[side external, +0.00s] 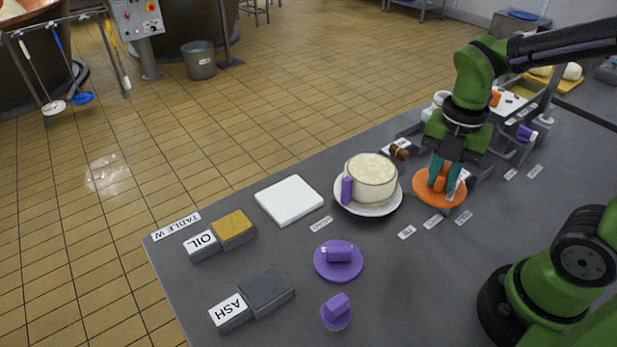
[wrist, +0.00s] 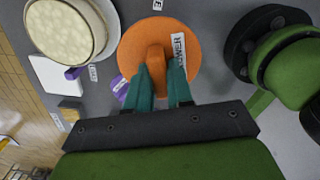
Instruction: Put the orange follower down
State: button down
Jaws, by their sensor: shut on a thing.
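The orange follower (side external: 440,195) is a flat orange disc with a raised orange grip block on top. In the side view it is at or just above the grey table, right of the plate with the cheese; I cannot tell whether it touches the table. My gripper (side external: 443,180) points down with its teal fingers shut on the grip block. The wrist view also shows the disc (wrist: 182,35) beyond my gripper (wrist: 160,80), with the block between the fingertips. A white label (wrist: 180,47) lies across part of the disc's right side in that view.
A round cheese (side external: 371,180) stands on a white plate (side external: 368,209) close left of the disc. A purple follower (side external: 338,266), a purple block piece (side external: 336,315) and a white square board (side external: 289,200) are further left. Bare table (side external: 420,280) lies in front.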

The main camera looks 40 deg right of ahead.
jog(key=w+a+f+m, duration=0.1)
jog(key=w+a+m, duration=0.1)
jog(key=w+a, duration=0.85)
jog(key=w+a+f+m, duration=0.2)
jog(key=w+a, duration=0.3)
jog(key=w, duration=1)
jog(key=f, duration=0.9)
jog(key=shift+a+f, duration=0.2)
jog(key=shift+a, duration=0.05)
jog(key=shift+f, duration=0.15)
jog(key=c, duration=1)
grip_release()
